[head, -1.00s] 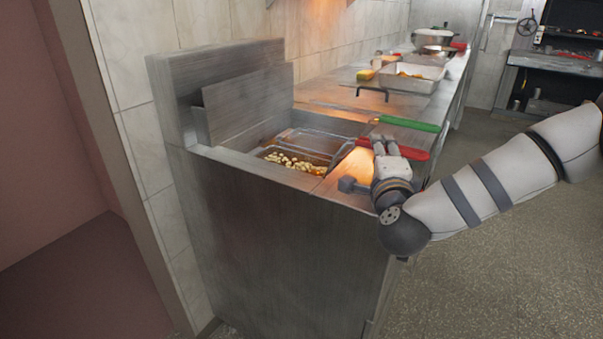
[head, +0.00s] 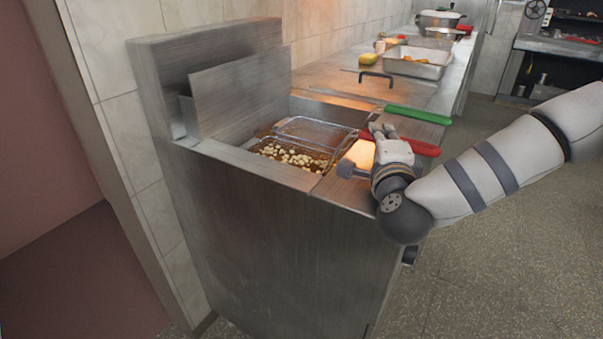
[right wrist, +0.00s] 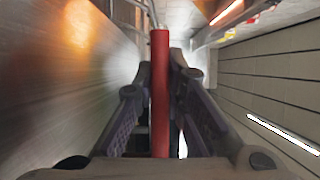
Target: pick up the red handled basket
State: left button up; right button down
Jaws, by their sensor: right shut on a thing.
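The red handled basket (head: 296,155) is a wire basket holding pale food pieces in the fryer (head: 255,235). Its red handle (head: 424,148) reaches out to the right over the fryer's edge. My right gripper (head: 380,134) is at this handle in the head view. In the right wrist view, the red handle (right wrist: 160,85) runs between the two fingers of my right gripper (right wrist: 162,75), which is shut on it. A second basket (head: 318,131) with a green handle (head: 418,115) sits just behind. My left gripper is not in view.
A steel counter (head: 335,78) continues behind the fryer, with a tray of food (head: 417,62), a yellow item (head: 368,59) and a pot (head: 440,19). The fryer's raised back panel (head: 238,92) stands left of the baskets. The floor at right is open.

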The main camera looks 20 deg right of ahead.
jog(key=shift+r, duration=0.1)
